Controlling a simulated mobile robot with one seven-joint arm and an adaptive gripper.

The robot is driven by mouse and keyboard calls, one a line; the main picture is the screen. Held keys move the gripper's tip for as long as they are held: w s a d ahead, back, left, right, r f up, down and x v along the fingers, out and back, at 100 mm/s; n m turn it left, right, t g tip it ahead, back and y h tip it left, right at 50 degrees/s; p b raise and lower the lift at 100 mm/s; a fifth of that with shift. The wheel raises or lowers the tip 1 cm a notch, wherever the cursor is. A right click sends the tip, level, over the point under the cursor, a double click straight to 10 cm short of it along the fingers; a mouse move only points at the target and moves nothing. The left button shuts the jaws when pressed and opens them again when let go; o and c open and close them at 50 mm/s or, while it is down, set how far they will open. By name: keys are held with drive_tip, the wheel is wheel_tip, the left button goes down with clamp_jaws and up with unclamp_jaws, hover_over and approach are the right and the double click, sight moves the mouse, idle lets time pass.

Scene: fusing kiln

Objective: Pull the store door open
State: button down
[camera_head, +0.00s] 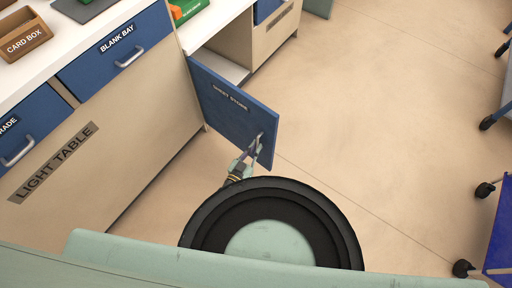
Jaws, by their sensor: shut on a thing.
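The store door (225,104) is a blue panel with a dark label that seems to read "SHEET STORE". It stands swung out from the cabinet at a wide angle, and the pale cabinet interior (222,66) shows behind it. My gripper (257,146) is at the door's free edge, shut on the door's handle (261,139). The handle is small and partly hidden by the fingers. My own round dark body part hides the floor below the gripper.
The light table (53,162) with a blue "BLANK BAY" drawer (116,52) stands at the left. A card box (24,38) sits on its top. Wheeled carts, one with a blue panel (499,232), stand at the right edge. The floor (365,110) between is clear.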

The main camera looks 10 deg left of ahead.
drive_tip(key=c, duration=1.8)
unclamp_jaws()
drive_tip(key=shift+w+a+r+n+y, duration=0.15)
drive_tip(key=shift+a+n+y, duration=0.15)
drive_tip(key=shift+a, duration=0.95)
drive_tip(key=shift+o, duration=0.6)
drive_tip(key=shift+d, duration=0.1)
drive_tip(key=shift+d, duration=0.25)
